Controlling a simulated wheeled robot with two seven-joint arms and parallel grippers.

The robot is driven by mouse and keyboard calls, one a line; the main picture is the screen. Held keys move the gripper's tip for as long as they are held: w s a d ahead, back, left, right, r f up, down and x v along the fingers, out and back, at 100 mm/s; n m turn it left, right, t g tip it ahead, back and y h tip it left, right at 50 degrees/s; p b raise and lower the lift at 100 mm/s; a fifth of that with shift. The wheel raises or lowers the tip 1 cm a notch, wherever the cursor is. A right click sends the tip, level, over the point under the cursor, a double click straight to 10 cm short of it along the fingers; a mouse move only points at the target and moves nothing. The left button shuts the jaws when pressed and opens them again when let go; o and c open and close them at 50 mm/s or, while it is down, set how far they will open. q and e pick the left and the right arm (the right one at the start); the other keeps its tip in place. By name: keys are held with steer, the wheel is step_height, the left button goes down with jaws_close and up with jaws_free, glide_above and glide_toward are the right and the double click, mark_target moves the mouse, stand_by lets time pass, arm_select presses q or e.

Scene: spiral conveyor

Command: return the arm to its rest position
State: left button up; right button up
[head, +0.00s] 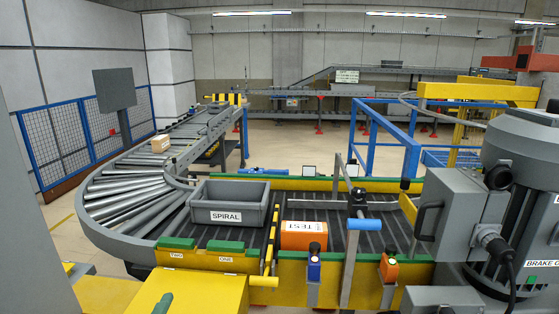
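Neither of my grippers shows in the head view, and no arm of mine can be made out with certainty. A grey tote marked SPIRAL (222,216) sits upright on the conveyor, left of centre. A small cardboard box (160,144) rests further back on the roller conveyor (125,187). Nothing is seen touching the tote or the boxes.
A grey machine with cable and handle (465,225) stands close on the right. A yellow housing (195,292) is at the front left. Blue and orange sensor posts (314,269) line the conveyor's front edge. Blue fencing (75,135) stands at the back left.

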arm_select(q)
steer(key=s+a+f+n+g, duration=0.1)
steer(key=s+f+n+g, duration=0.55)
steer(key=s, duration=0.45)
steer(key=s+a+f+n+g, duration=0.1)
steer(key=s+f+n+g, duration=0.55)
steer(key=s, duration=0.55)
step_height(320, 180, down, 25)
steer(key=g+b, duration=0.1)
steer(key=b, duration=0.1)
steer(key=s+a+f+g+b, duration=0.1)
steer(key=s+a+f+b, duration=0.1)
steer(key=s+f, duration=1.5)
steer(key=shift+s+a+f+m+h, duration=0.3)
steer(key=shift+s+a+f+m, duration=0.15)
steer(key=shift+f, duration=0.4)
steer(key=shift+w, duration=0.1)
